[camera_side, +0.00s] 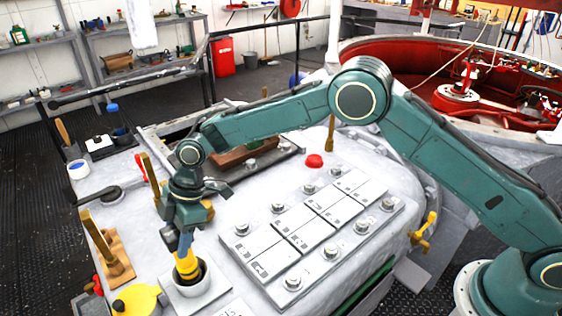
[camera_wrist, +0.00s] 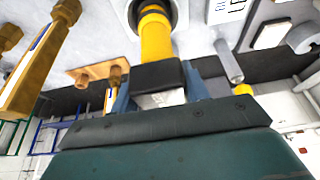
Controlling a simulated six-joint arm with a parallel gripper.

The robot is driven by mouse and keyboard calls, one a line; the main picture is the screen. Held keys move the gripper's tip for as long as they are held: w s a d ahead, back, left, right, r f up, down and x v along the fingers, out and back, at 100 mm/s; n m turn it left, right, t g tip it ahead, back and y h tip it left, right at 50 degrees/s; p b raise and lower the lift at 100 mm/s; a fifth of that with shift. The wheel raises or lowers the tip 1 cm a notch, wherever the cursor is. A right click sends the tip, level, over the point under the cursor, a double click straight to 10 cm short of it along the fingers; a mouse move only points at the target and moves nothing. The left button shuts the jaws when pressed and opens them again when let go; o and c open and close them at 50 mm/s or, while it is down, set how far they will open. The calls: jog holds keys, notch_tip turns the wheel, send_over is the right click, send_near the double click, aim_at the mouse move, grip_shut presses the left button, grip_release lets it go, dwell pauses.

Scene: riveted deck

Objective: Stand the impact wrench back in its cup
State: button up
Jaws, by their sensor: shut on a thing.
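The impact wrench (camera_side: 187,265) is a yellow tool with a dark band, held below my gripper (camera_side: 180,238). In the wrist view the wrench (camera_wrist: 156,36) runs from between the jaws toward the cup, and my gripper (camera_wrist: 158,80) is shut on its black part, one blue finger on each side. The cup (camera_side: 196,300) is a pale grey square-based holder with a round dark opening; it also shows in the wrist view (camera_wrist: 177,12). The wrench's lower end is in the opening, nearly upright with a slight tilt. Its depth inside is hidden.
A yellow round object (camera_side: 136,300) lies close left of the cup. A wooden block with an upright handle (camera_side: 115,258) stands farther left. A grey panel with several knobs (camera_side: 310,235) lies to the right. A red button (camera_side: 314,160) sits behind it.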

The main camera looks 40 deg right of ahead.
jog(key=shift+f, duration=0.3)
jog(key=o, duration=1.1)
jog(key=shift+f, duration=0.1)
jog(key=shift+v, duration=7)
jog(key=shift+d, duration=0.1)
